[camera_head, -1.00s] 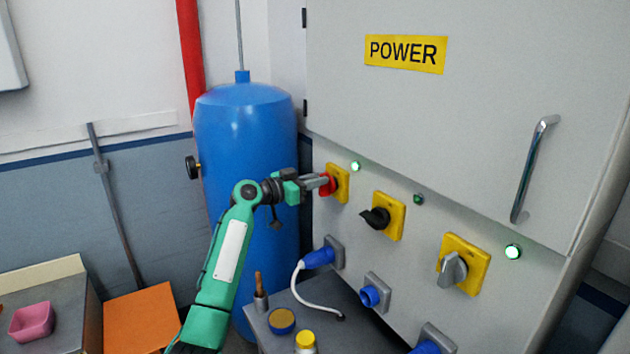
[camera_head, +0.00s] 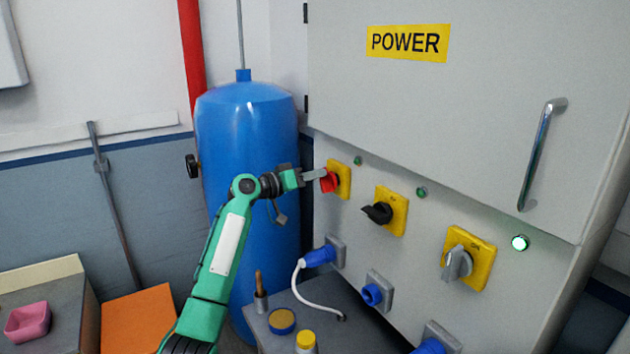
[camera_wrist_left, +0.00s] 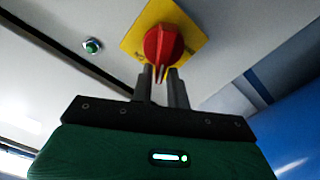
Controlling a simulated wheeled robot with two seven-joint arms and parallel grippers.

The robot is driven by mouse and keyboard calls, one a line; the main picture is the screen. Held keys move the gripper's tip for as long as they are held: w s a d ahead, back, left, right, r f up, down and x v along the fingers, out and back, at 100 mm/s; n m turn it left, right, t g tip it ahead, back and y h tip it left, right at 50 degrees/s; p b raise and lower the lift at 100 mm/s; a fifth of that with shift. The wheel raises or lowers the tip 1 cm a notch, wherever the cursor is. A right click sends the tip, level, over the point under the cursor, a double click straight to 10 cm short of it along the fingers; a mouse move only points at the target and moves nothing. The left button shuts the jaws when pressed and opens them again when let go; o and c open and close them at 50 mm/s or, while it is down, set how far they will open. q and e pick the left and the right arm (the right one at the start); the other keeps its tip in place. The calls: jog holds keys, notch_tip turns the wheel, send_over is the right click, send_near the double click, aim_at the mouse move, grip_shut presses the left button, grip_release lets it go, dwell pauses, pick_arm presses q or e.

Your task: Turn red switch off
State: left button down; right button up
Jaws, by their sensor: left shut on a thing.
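The red switch (camera_head: 329,182) sits on a yellow plate at the left of the grey power cabinet's front. My left gripper (camera_head: 321,176) reaches it from the left, with its fingers at the knob. In the left wrist view the red knob (camera_wrist_left: 163,44) shows on its yellow plate, and the left gripper (camera_wrist_left: 160,74) is shut on its handle between the two fingers. The small lamp (camera_head: 357,161) above the red switch is dark green and unlit. It also shows in the left wrist view (camera_wrist_left: 92,46). My right gripper is not in view.
A black switch (camera_head: 377,213) and a grey switch (camera_head: 457,263) sit to the right on the cabinet. A lit lamp (camera_head: 520,242) is above the grey one. A blue tank (camera_head: 246,130) stands behind my left arm. A blue plug (camera_head: 319,256) is below.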

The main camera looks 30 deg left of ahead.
pick_arm(q)
jog(key=shift+w+a+f+n+p, duration=0.15)
jog(key=shift+f+n+p, duration=0.25)
jog(key=shift+n, duration=1.65)
jog(key=shift+w+a+f+n+p, duration=0.1)
jog(key=shift+a+f+n+p, duration=0.2)
jog(key=shift+n, duration=1.7)
jog(key=shift+w+a+f+n+p, duration=0.1)
jog(key=shift+f+n+p, duration=0.3)
jog(key=shift+n, duration=1.65)
jog(key=shift+f, duration=0.1)
jog(key=c, duration=1.4)
grip_release()
jog(key=shift+o, duration=0.2)
jog(key=shift+s, duration=0.1)
